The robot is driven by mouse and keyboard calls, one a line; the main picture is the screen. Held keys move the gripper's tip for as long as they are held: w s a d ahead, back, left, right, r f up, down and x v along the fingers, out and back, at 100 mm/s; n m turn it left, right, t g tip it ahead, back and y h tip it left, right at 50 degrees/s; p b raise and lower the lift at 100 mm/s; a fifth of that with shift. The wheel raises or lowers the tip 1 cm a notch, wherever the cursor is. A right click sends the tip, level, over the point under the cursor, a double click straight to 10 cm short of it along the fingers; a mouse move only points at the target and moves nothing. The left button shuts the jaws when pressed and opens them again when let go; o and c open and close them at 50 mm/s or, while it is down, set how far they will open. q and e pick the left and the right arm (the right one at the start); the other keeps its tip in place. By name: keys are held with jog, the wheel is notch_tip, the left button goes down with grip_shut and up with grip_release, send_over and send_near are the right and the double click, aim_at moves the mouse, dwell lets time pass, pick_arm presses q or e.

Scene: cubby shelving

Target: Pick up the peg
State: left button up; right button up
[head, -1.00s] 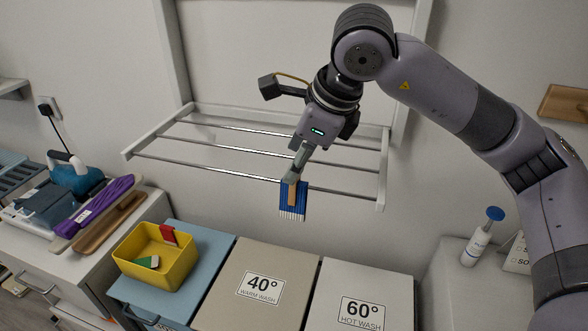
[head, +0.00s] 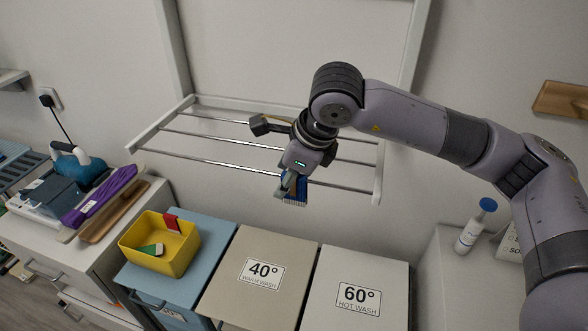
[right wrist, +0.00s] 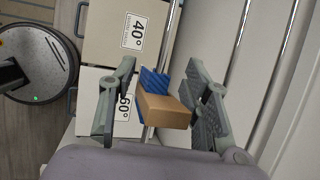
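A wooden peg (right wrist: 163,111) shows in the right wrist view as a light-brown block in front of a small blue ribbed piece (right wrist: 154,82). In the head view the blue piece (head: 300,192) hangs near the drying rack's front rail, and the peg is mostly hidden by the fingers. My right gripper (head: 287,184) is at the peg. In the right wrist view my right gripper (right wrist: 165,100) is open, one finger on each side of the peg, with a visible gap on the left. I cannot tell whether the right finger touches it. My left gripper is not in view.
The white drying rack (head: 378,185) is fixed to the wall behind. Below stand a blue bin (head: 205,232), 40° bin (head: 262,240) and 60° bin (head: 358,262). A yellow box (head: 160,262) holds red and green pieces. A white bottle (head: 470,235) stands right.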

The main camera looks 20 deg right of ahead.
jog(key=c, duration=0.7)
jog(key=shift+o, duration=0.2)
